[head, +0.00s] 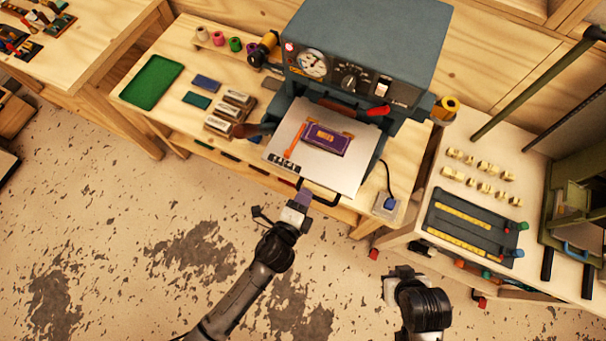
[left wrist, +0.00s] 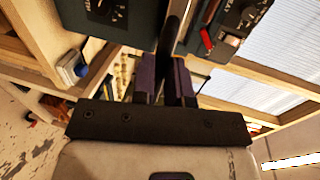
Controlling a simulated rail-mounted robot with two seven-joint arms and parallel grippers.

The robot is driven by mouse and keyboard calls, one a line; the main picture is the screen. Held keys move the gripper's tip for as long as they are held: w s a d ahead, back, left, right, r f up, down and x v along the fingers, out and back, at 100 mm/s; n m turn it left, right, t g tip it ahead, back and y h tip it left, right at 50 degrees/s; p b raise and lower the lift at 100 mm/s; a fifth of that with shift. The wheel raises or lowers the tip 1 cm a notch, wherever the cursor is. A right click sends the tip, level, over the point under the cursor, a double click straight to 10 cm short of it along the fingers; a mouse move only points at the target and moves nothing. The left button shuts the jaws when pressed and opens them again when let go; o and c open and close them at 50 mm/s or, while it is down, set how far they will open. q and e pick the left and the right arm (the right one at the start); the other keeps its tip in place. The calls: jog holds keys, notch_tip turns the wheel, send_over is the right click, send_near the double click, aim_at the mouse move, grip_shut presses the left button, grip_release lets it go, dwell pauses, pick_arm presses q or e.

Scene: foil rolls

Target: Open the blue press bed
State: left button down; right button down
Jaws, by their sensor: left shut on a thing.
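The blue press (head: 370,40) stands on the wooden bench, with a gauge and a dial on its front. Its pale metal bed (head: 345,170) sticks out toward me and carries a purple book-like piece with gold trim (head: 327,138). A black bar handle (head: 322,197) is on the bed's front edge. My left gripper (head: 303,200) is shut on the handle near its left end; the left wrist view shows the dark bar between the purple fingers (left wrist: 165,82). My right gripper (head: 400,275) is low in the head view, away from the press, and its fingers are unclear.
A green tray (head: 152,82), stacked blocks (head: 230,112) and foil rolls (head: 235,44) are left of the press. A side table (head: 480,190) with a dark rack stands at right. The floor in front is clear.

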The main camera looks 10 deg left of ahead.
pick_arm(q)
jog(key=c, duration=1.1)
grip_release()
jog(key=shift+b+v, duration=1)
jog(key=shift+v, duration=5.9)
